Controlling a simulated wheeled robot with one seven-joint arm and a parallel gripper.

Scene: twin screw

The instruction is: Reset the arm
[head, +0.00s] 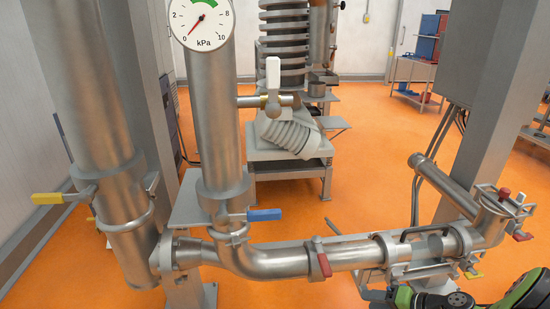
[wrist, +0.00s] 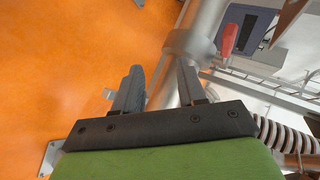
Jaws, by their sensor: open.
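My gripper (wrist: 160,85) shows in the wrist view with its two grey fingers apart and nothing between them. Behind the fingers are the orange floor and a grey metal pipe (wrist: 205,30). A red handle (wrist: 229,39) is to the right of the fingers, apart from them. In the head view, part of my green and black arm (head: 440,298) shows at the bottom right, below the horizontal pipe. The gripper fingers cannot be made out in that view.
A horizontal steel pipe (head: 275,262) with a red-handled valve (head: 324,264) crosses the front. Vertical pipes stand at left, with a yellow handle (head: 48,198), a blue handle (head: 264,215) and a pressure gauge (head: 201,18). The orange floor (head: 400,150) behind is mostly clear.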

